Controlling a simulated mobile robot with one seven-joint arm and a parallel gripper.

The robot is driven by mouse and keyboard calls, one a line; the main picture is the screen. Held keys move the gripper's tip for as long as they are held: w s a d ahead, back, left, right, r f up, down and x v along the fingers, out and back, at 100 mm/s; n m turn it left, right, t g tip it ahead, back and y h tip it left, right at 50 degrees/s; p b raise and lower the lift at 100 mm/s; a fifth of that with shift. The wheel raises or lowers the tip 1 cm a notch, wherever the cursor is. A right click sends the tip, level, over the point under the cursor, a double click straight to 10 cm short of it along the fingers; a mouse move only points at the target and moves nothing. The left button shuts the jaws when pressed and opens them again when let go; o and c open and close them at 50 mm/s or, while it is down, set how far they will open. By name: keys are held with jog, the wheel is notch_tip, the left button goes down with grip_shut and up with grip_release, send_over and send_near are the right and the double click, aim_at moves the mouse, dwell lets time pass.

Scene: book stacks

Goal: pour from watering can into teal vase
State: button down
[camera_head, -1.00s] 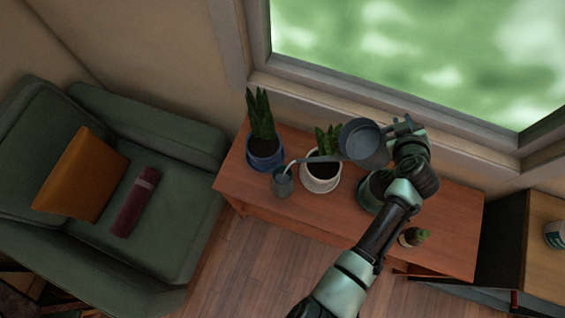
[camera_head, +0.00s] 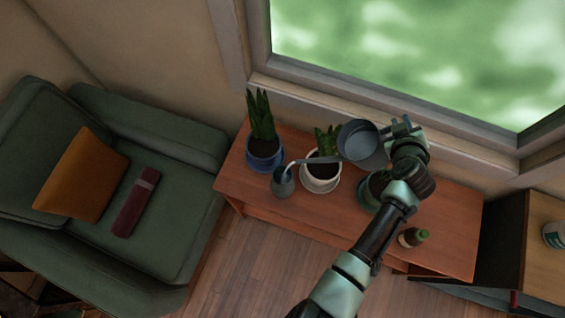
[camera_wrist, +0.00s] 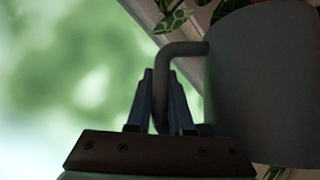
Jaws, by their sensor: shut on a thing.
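The grey watering can (camera_head: 361,143) is held above the table, its open top facing the head camera. Its long thin spout (camera_head: 318,160) reaches left past the white pot, and the tip is over or beside the mouth of the small teal vase (camera_head: 283,184). The vase stands upright on the table. No stream of water can be made out. My gripper (camera_head: 402,126) is at the can's right side. In the wrist view my gripper (camera_wrist: 160,103) is shut on the handle (camera_wrist: 170,65) of the can (camera_wrist: 262,85); the vase is out of that view.
On the wooden table (camera_head: 440,210) stand a blue pot (camera_head: 265,153) and a white pot (camera_head: 321,178) with plants, a teal pot (camera_head: 368,194) partly under my arm, and a small brown pot (camera_head: 408,238). The window (camera_head: 410,50) is behind; a green armchair (camera_head: 150,215) is left.

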jog(key=shift+r, duration=0.15)
jog(key=w+d+f+m+y+b, duration=0.1)
jog(key=d+f+m+y+b, duration=0.1)
jog(key=d+b, duration=0.4)
jog(key=shift+w+d+r+m+g+y+b, duration=0.2)
jog(key=shift+r+m+g+y, duration=0.15)
jog(key=shift+r+y, duration=0.65)
jog(key=shift+w+d+r+m+g+y+b, duration=0.2)
jog(key=shift+r+g+y, duration=0.3)
jog(key=shift+r, duration=0.85)
jog(key=shift+s, duration=0.15)
